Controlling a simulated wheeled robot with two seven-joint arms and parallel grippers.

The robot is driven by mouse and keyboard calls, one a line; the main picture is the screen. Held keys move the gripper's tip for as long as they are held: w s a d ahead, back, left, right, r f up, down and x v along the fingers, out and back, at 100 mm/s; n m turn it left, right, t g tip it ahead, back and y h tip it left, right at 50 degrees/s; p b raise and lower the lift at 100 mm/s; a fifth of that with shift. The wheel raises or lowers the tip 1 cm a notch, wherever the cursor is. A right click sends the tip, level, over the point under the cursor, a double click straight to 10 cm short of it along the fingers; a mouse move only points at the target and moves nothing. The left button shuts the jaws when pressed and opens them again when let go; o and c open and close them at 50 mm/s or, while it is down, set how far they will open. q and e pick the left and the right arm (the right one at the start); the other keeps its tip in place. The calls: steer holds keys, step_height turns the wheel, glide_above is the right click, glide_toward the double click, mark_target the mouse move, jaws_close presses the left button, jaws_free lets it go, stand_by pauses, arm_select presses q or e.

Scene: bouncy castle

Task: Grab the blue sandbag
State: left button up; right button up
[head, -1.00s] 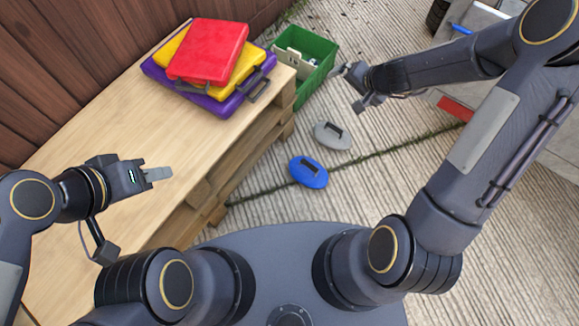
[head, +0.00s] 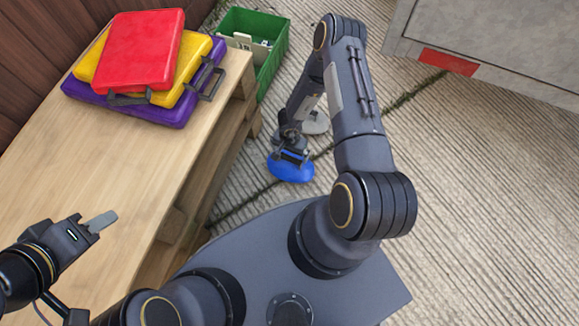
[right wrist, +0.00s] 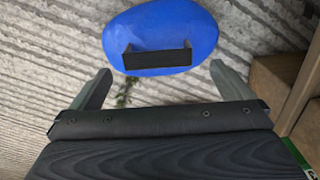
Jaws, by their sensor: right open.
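The blue sandbag (head: 291,169) lies on the ground beside the pallet table, partly covered by my right gripper in the head view. In the right wrist view the blue sandbag (right wrist: 190,28) is a rounded blue shape with a black strap handle across it. My right gripper (head: 290,155) is over the sandbag. In the wrist view its two fingers (right wrist: 158,85) are spread apart, with the handle ahead of the gap and nothing between them. My left gripper (head: 103,221) is above the wooden tabletop at the left; whether its jaws are open is unclear.
The wooden pallet table (head: 120,150) is at the left with red (head: 139,50), yellow (head: 197,70) and purple (head: 205,95) cases stacked on it. A grey sandbag (head: 316,122) lies just behind my right arm. A green crate (head: 270,70) stands further back.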

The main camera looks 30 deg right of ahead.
mark_target(291, 158)
step_height(291, 158, down, 4)
steer(key=shift+s+d+f+b, duration=0.1)
steer(key=shift+b, duration=0.8)
steer(key=c, duration=1.9)
steer(key=shift+c, duration=0.4)
steer(key=shift+r, duration=0.25)
